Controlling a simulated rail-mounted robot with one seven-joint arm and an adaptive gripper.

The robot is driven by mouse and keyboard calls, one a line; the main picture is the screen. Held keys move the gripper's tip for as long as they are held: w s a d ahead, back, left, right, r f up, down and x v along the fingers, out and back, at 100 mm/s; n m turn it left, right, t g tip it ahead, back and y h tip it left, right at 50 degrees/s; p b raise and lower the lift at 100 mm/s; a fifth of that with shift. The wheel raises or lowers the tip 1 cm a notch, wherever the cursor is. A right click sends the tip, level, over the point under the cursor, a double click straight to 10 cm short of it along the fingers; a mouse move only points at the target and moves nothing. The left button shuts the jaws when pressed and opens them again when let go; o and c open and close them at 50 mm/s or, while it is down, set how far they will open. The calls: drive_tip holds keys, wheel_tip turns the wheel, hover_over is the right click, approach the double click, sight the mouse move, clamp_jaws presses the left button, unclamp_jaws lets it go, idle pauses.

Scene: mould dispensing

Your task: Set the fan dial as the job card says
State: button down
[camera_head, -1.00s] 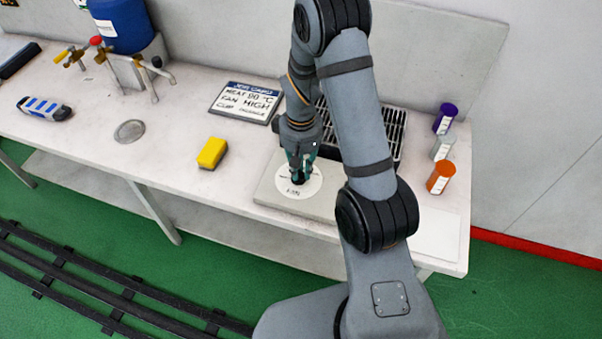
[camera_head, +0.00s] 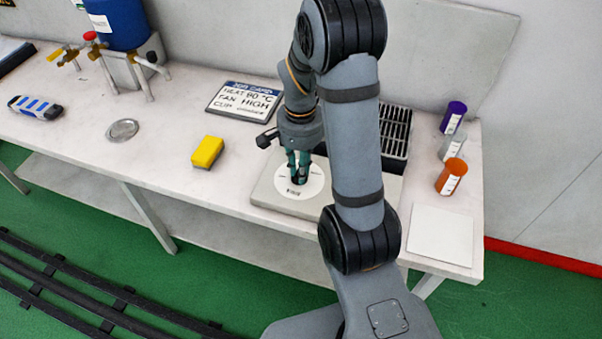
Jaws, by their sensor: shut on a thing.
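The job card (camera_head: 243,101) lies at the back of the bench; it reads HEAT 80 °C, FAN HIGH, and a CUP line whose last word looks like orange. The fan dial is a white round face (camera_head: 302,192) on a pale slab (camera_head: 268,192). My gripper (camera_head: 299,181) points down over the dial, its fingers shut on the dial's dark knob (camera_head: 301,176). The fingers hide most of the knob, so I cannot tell its setting. The lettering at the front of the face is too small to read.
A black grille (camera_head: 396,130) lies behind the slab, partly behind my arm. A yellow sponge (camera_head: 207,151) lies left of the slab. A white sheet (camera_head: 441,235) lies front right.

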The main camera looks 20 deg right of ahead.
drive_tip(key=m+b, duration=0.1)
drive_tip(key=m, duration=0.1)
drive_tip(key=m+b, duration=0.2)
drive_tip(key=m, duration=0.1)
drive_tip(key=shift+w+a+f+m, duration=0.1)
drive_tip(key=shift+a+f+m, duration=0.05)
drive_tip(key=shift+m, duration=0.15)
drive_tip(key=shift+a+m+b, duration=0.1)
drive_tip(key=shift+m+b, duration=1.2)
drive_tip(key=shift+m, duration=0.7)
drive_tip(key=c, duration=1.6)
unclamp_jaws()
drive_tip(key=shift+c, duration=0.2)
drive_tip(key=shift+r, duration=0.25)
wheel_tip(320, 180, up, 12)
drive_tip(key=shift+f, duration=0.2)
